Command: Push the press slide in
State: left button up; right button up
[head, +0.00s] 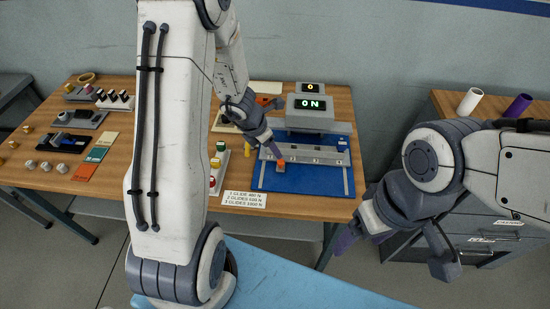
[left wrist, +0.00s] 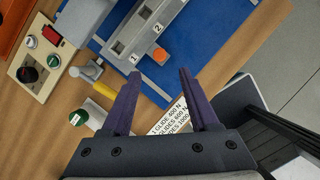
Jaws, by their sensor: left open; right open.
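The press (head: 310,115) stands on a blue base (head: 310,182) at the right of the table, with a display reading "0 N". A grey slide with numbered slots (head: 325,155) lies across the base; its end with slots 1 and 2 shows in the left wrist view (left wrist: 130,42).
A label card (head: 243,199) lies at the table's front edge. A tray with coloured knobs (head: 217,168) and a yellow-handled hammer (left wrist: 100,86) are left of the press. Several casters and cards lie further left. A drawer cabinet (head: 490,225) stands at the right.

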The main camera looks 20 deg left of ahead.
aim_at(281, 161)
pick_arm(q)
jog(key=b+x, duration=0.3)
jog(key=x, duration=0.6)
jog(key=shift+w+f, duration=0.1)
jog(key=shift+f, duration=0.1)
jog(key=shift+c, duration=0.3)
grip_shut()
jog(key=shift+r, duration=0.1)
dwell(0.7)
